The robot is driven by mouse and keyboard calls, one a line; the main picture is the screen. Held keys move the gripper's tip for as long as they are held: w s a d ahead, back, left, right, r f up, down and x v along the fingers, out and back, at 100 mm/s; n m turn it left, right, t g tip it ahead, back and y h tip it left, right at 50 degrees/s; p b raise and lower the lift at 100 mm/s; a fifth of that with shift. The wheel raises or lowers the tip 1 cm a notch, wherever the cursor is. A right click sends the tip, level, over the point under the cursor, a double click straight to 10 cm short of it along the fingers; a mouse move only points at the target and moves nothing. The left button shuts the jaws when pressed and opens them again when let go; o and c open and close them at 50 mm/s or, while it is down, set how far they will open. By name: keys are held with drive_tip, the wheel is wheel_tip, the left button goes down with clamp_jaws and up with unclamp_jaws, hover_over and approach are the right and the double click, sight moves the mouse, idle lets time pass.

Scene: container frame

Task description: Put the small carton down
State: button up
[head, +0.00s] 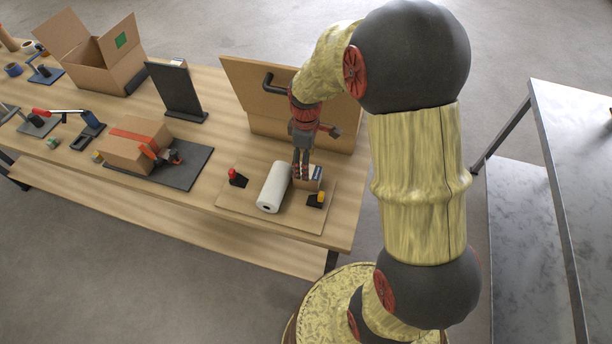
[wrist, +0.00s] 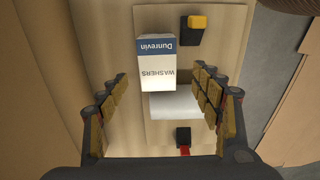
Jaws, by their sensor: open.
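The small carton (wrist: 156,64) is a white and blue box with "Dunrevin" and "WASHERS" on it. In the head view the carton (head: 315,178) stands on a thin wooden board (head: 290,226) at the table's right end, partly hidden by my gripper. My gripper (head: 301,172) points down over the board, close to the carton. In the wrist view my gripper (wrist: 161,74) is open, with the carton ahead of and between its spread fingers. A gap shows on each side of the carton. I cannot tell how far the fingertips reach down beside it.
A white roll (head: 273,187) lies close left of the carton. A yellow-topped black block (head: 316,199) and a red-topped one (head: 237,178) stand on the board. An upright wooden panel with a black handle (head: 275,83) rises behind. A taped box (head: 136,143) is farther left.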

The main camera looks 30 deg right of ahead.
sight(316, 172)
drive_tip(key=f, duration=0.2)
drive_tip(key=f+b, duration=0.1)
drive_tip(key=f, duration=0.4)
drive_tip(key=shift+d+f+b, duration=0.25)
drive_tip(key=shift+b, duration=0.1)
drive_tip(key=shift+c, duration=0.3)
drive_tip(key=shift+r, duration=0.1)
drive_tip(key=c, duration=1.6)
